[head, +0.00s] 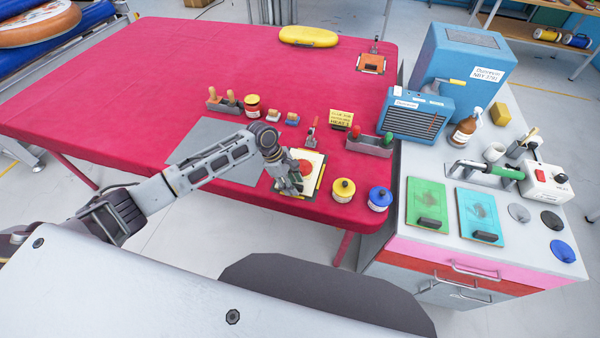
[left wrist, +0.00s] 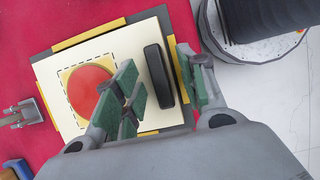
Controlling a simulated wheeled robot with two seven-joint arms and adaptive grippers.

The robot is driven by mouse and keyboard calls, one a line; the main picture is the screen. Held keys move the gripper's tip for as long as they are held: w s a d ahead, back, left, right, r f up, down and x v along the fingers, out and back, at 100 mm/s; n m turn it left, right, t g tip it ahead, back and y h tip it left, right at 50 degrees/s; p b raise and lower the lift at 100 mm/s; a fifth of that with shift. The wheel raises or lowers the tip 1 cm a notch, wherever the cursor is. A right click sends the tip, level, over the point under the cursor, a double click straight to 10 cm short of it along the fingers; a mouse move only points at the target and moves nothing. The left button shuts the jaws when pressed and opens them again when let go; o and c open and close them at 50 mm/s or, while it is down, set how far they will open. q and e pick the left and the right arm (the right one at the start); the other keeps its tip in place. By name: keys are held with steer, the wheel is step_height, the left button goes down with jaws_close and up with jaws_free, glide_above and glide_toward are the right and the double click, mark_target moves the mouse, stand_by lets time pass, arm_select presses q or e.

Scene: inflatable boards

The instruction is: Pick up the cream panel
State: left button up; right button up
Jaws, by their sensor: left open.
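The cream panel (head: 312,163) lies on the red table near its front edge. In the left wrist view the cream panel (left wrist: 55,75) shows a red disc on a yellow patch with a dashed outline, and a black bar handle (left wrist: 158,76). It lies within a dark frame with yellow edge pieces. My left gripper (head: 293,188) is over the panel. In the left wrist view my left gripper (left wrist: 160,90) is open, with its green-padded fingers on either side of the black handle. I cannot tell whether they touch it. My right gripper is not in view.
A yellow-lidded tin (head: 343,190) and a blue-lidded tin (head: 379,198) stand just right of the panel. A grey mat (head: 220,140) lies to its left. Green (head: 427,200) and turquoise (head: 478,212) panels lie on the bench at right. The table's far left is clear.

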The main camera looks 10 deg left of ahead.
arm_select(q)
jaws_close()
stand_by(0.3)
steer(key=shift+r, duration=0.15)
step_height(320, 180, up, 10)
stand_by(0.8)
stand_by(0.3)
